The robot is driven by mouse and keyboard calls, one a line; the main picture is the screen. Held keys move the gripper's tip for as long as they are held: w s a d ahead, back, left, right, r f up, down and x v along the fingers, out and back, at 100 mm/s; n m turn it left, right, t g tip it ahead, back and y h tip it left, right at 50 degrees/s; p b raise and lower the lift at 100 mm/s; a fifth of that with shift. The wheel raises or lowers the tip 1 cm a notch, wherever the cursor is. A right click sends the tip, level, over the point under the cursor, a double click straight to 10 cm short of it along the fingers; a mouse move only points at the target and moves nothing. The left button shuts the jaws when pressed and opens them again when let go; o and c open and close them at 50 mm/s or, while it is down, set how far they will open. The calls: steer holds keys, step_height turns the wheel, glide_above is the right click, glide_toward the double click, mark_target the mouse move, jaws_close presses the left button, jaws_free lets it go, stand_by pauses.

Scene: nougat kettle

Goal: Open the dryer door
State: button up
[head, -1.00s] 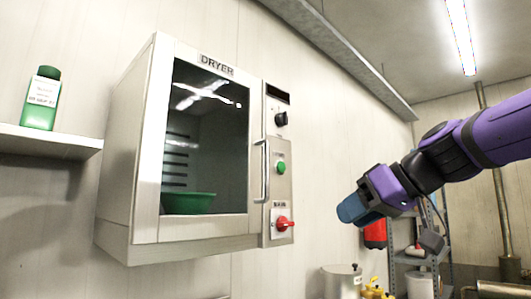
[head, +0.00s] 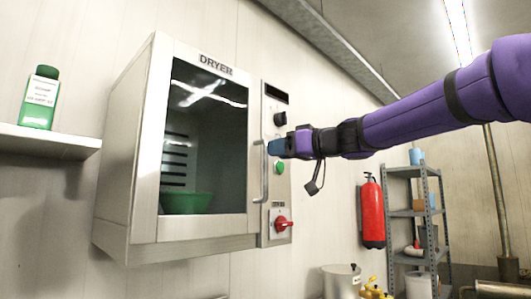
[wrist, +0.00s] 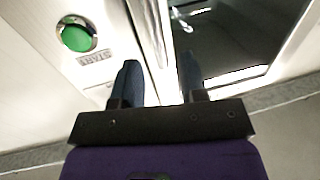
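The dryer (head: 112,195) is a white wall-mounted box, and its glass-fronted door (head: 205,125) looks closed. A vertical metal bar handle (head: 264,187) runs along the door's right edge; it also shows in the wrist view (wrist: 148,28).
A control panel with a green start button (head: 280,168) and a red knob (head: 282,224) is right of the handle. A green bowl (head: 186,203) is inside. A shelf with a bottle (head: 40,100) is at left. A fire extinguisher (head: 372,212) and metal rack (head: 388,200) are at right.

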steer(key=shift+x, duration=2.25)
jaws_close()
